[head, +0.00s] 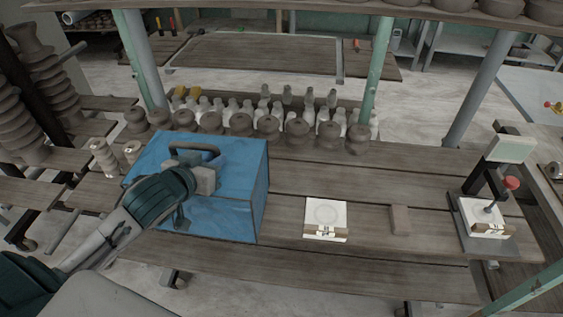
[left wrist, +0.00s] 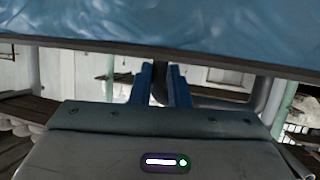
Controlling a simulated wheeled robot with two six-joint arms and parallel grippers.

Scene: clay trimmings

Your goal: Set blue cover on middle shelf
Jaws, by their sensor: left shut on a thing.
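The blue cover (head: 240,195) is a box shape with a dark handle (head: 194,150) on top, at the left part of the wooden plank shelf (head: 285,188) in the head view. This shelf lies below an upper shelf (head: 300,8). My left gripper (head: 203,174) is shut on the cover's handle. The left wrist view shows the fingers (left wrist: 163,88) closed around a dark part, with the blue cover (left wrist: 160,22) across the top. I cannot tell whether the cover touches the planks; its underside is hidden. My right gripper is out of view.
Several clay pots and white bottles (head: 265,122) line the back. A white tile (head: 325,215), a small wooden block (head: 400,220) and a stand with a red knob (head: 490,205) are to the right. Green posts (head: 377,75) rise behind. Bare planks lie between.

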